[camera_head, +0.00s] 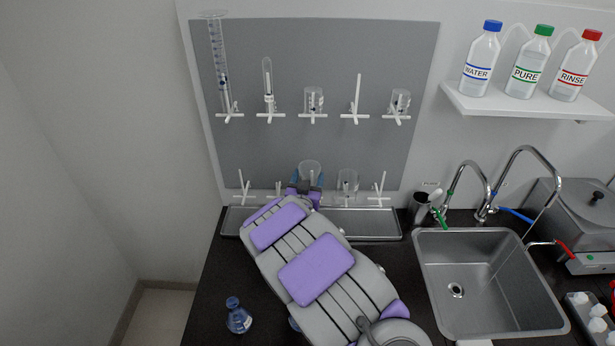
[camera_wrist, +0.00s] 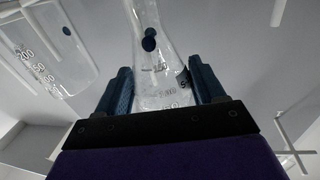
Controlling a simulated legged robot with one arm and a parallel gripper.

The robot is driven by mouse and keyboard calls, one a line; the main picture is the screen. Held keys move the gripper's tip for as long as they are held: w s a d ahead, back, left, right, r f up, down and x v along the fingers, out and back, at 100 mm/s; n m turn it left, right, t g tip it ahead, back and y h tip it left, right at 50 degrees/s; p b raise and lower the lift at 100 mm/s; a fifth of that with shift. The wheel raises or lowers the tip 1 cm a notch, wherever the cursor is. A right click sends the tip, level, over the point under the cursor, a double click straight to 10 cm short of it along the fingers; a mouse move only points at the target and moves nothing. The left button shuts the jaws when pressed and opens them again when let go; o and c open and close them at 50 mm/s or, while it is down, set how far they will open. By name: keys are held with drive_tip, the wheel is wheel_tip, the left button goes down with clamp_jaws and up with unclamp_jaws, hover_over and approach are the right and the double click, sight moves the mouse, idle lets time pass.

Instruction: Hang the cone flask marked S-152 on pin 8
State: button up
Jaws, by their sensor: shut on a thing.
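My gripper (camera_head: 304,190) is in front of the lower row of pins on the grey drying board (camera_head: 395,60). In the wrist view my gripper (camera_wrist: 150,95) is shut on a clear cone flask (camera_wrist: 158,60) with graduation marks and dark blue spots. Its label is too small to read, so S-152 cannot be confirmed. Bare lower pins show at the left (camera_head: 244,187) and the right (camera_head: 379,188). Clear glass (camera_head: 310,172) shows just above my gripper; I cannot tell whether it is the held flask. No pin numbers are readable.
The upper row holds a tall cylinder (camera_head: 219,65), a test tube (camera_head: 268,78) and two beakers; one upper pin (camera_head: 356,100) is bare. A beaker (camera_head: 347,182) hangs low. A tray (camera_head: 395,228) lies below. A blue flask (camera_head: 238,317) stands on the counter; a sink (camera_head: 490,280) is right.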

drive_tip(key=shift+f, duration=0.4)
drive_tip(key=o, duration=1.6)
drive_tip(key=shift+c, duration=0.2)
drive_tip(key=s+a+p, duration=0.1)
drive_tip(key=s+a, duration=0.1)
drive_tip(key=s, duration=1.5)
drive_tip(key=shift+a+f+p, duration=0.15)
drive_tip(key=shift+a+p, duration=0.2)
drive_tip(key=shift+a, duration=0.05)
drive_tip(key=shift+s, duration=0.1)
